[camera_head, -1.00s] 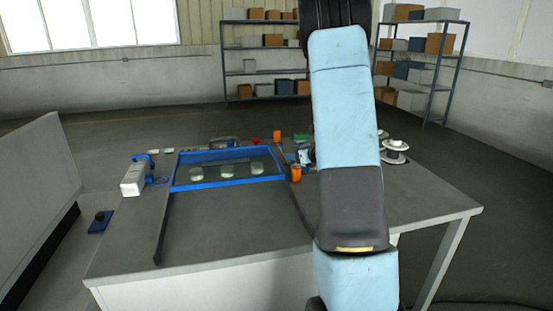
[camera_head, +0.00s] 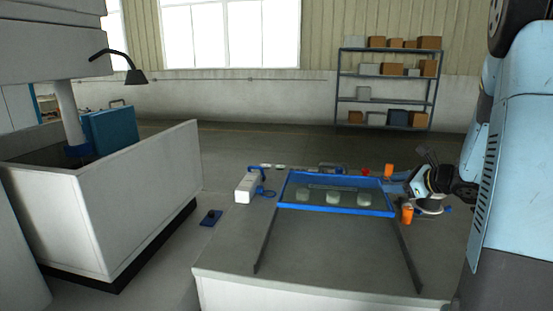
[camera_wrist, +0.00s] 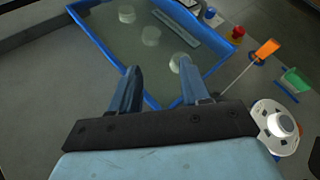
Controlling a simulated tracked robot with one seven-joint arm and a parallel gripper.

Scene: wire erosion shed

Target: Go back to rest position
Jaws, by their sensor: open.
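My gripper (camera_head: 394,182) is at the right side of the blue-framed tray (camera_head: 335,208) in the head view, with my arm at the right edge. In the wrist view my gripper (camera_wrist: 158,67) shows two blue fingers spread apart with nothing between them. Beyond them is the blue frame (camera_wrist: 95,43), holding three pale round pieces, one (camera_wrist: 150,36) near the middle. The fingertips overlap the frame's near edge in this view; their height above it is hard to tell.
Orange pieces (camera_head: 407,213) and a white spool (camera_wrist: 281,125) lie close to my gripper. A white device (camera_head: 245,188) stands left of the tray. A grey tank (camera_head: 130,200) is at the left, shelves (camera_head: 387,88) at the back. The bench front (camera_head: 330,262) is clear.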

